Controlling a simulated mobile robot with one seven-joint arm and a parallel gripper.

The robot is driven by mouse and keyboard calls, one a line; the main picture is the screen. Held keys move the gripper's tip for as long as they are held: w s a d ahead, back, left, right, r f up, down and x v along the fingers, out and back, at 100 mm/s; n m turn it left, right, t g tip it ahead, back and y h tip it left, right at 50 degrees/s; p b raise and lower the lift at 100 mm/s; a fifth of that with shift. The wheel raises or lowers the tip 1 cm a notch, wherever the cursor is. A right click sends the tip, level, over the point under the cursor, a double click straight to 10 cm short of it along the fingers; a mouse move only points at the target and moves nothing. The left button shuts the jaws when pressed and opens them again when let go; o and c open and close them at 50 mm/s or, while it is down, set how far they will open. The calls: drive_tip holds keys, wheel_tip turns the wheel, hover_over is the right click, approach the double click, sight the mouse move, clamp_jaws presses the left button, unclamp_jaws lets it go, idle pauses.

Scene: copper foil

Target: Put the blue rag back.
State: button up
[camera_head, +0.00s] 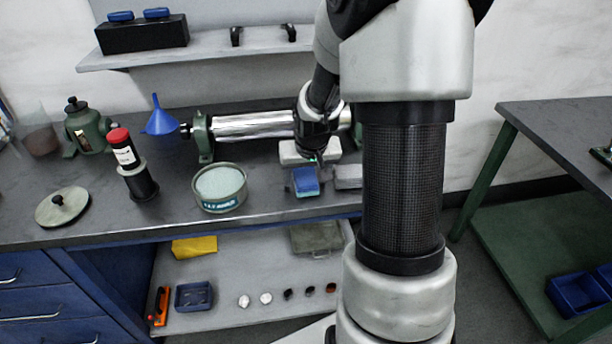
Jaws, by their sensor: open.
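A blue folded rag (305,181) lies on the dark workbench (270,205), towards its front edge and right of a round tin. My gripper (320,160) is just above and behind the rag, pointing down. It is open. I cannot tell from this view whether its fingers touch the rag, as they are small and partly hidden. Pale blocks stand behind the rag (292,153) and to its right (348,176).
The tin of pale grains (220,188), a red-capped bottle (123,148) in a black holder, a blue funnel (160,118) and a lid (62,206) stand on the bench. A shiny roller (250,126) lies behind.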

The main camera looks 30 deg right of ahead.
drive_tip(key=p+v, duration=0.2)
drive_tip(key=v, duration=1)
